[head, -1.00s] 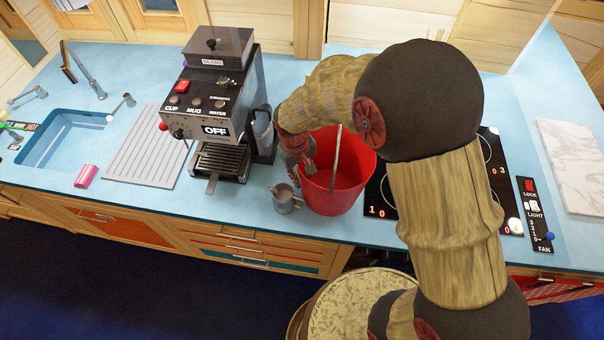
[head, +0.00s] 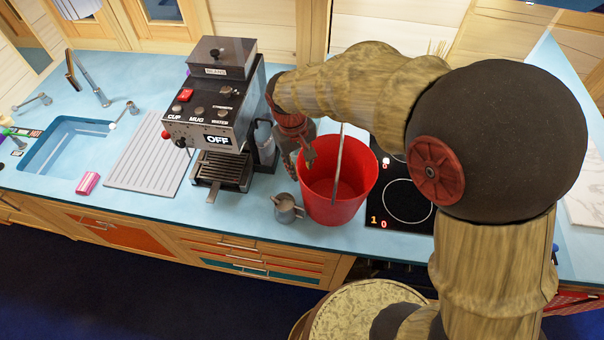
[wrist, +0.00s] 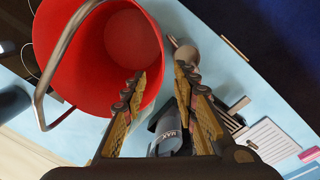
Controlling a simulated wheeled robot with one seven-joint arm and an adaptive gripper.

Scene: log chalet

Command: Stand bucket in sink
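The red bucket (head: 345,205) stands upright on the blue counter, right of the coffee machine, with its grey wire handle raised. In the wrist view the bucket (wrist: 75,65) fills the upper left, and its inside looks empty. My gripper (head: 300,165) is at the bucket's left rim. In the wrist view my gripper (wrist: 162,72) is open, with the bucket's rim edge between the spread fingers; I cannot tell whether they touch it. The blue sink (head: 65,150) is at the counter's far left, and its basin looks empty.
The coffee machine (head: 218,110) and a ribbed drainboard (head: 150,155) stand between bucket and sink. A small metal jug (head: 286,209) is close beside the bucket. A cooktop (head: 405,200) lies to the right.

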